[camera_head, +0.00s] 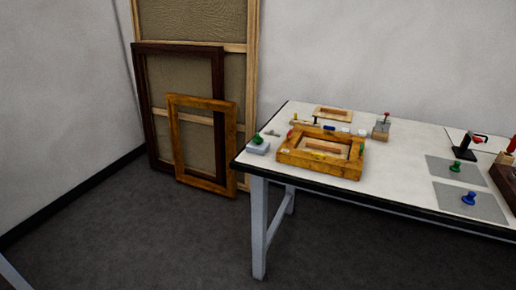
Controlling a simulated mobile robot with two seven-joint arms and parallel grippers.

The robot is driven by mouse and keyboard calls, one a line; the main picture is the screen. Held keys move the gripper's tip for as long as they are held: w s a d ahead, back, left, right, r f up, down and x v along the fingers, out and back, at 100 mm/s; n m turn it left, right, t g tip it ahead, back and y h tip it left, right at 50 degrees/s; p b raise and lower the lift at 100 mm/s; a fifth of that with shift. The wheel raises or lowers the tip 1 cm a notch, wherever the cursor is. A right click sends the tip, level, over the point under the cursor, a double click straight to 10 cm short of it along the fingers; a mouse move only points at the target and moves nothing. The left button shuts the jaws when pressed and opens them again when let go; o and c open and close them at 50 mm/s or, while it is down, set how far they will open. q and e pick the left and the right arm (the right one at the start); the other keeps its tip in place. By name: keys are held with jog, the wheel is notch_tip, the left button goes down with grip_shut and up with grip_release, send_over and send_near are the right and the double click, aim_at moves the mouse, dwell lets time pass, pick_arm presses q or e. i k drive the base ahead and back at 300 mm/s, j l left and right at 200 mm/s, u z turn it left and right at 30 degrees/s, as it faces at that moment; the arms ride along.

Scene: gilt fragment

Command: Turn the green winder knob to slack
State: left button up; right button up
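Several green items show on the white table (402,178). A round green knob (257,139) sits on a small pale grey block (258,149) at the table's left corner. A small green piece (361,149) stands at the right side of the gilt frame (320,170). Another green knob-like piece (455,167) stands on a grey mat (436,170) to the right. I cannot tell for sure which is the winder knob, nor how it is turned. Neither of my grippers is in view.
A blue knob-like piece (469,198) stands on a second grey mat (489,207). A small block with a red-topped part (382,127) and a black stand (464,151) are farther back. Large frames (205,145) lean on the wall at left. The floor before the table is clear.

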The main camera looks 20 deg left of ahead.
aim_at(257, 140)
jog(key=i+j, duration=0.2)
jog(key=j, duration=0.15)
jog(key=i+j+z, duration=0.15)
jog(key=j, duration=0.2)
jog(key=i+j, duration=0.2)
jog(key=j, duration=0.15)
jog(key=i+j+z, duration=0.1)
jog(key=j, duration=0.3)
jog(key=i+j+z, duration=0.1)
jog(key=i+j, duration=0.3)
jog(key=j, duration=0.35)
jog(key=i+j+z, duration=0.15)
jog(key=j, duration=0.25)
jog(key=i+j, duration=0.1)
jog(key=j, duration=0.3)
